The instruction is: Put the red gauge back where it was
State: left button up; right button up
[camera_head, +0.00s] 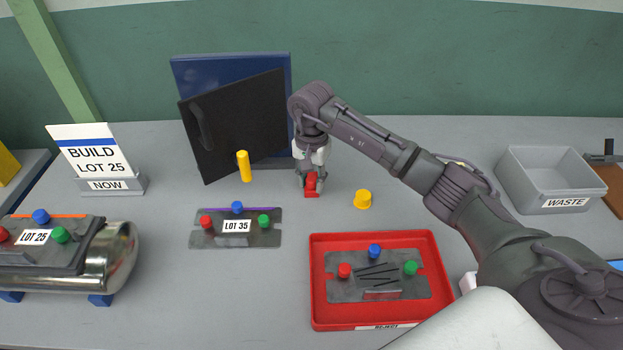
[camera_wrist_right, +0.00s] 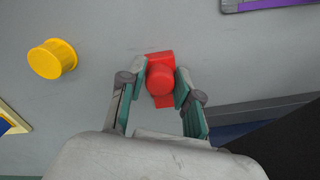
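The red gauge (camera_head: 311,187) is a small red block with a round knob, on or just above the grey bench in front of the dark panel. In the right wrist view the red gauge (camera_wrist_right: 160,76) sits between the two fingers, and both appear to touch its sides. My right gripper (camera_head: 311,174) points down and is shut on it. It also shows in the right wrist view (camera_wrist_right: 161,84). The gauge's underside is hidden. My left gripper is not in view.
A yellow knob-like piece (camera_head: 363,200) stands right of the gauge, a yellow post (camera_head: 243,166) to its left. A black panel (camera_head: 231,128) leans behind. A LOT 35 plate (camera_head: 261,239), red reject tray (camera_head: 318,302) and waste bin (camera_head: 555,190) are nearby.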

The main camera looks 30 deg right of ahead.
aim_at(312, 179)
jog(key=shift+o, duration=1.2)
jog(key=shift+r, duration=0.15)
notch_tip(312, 179, up, 12)
jog(key=b, duration=0.2)
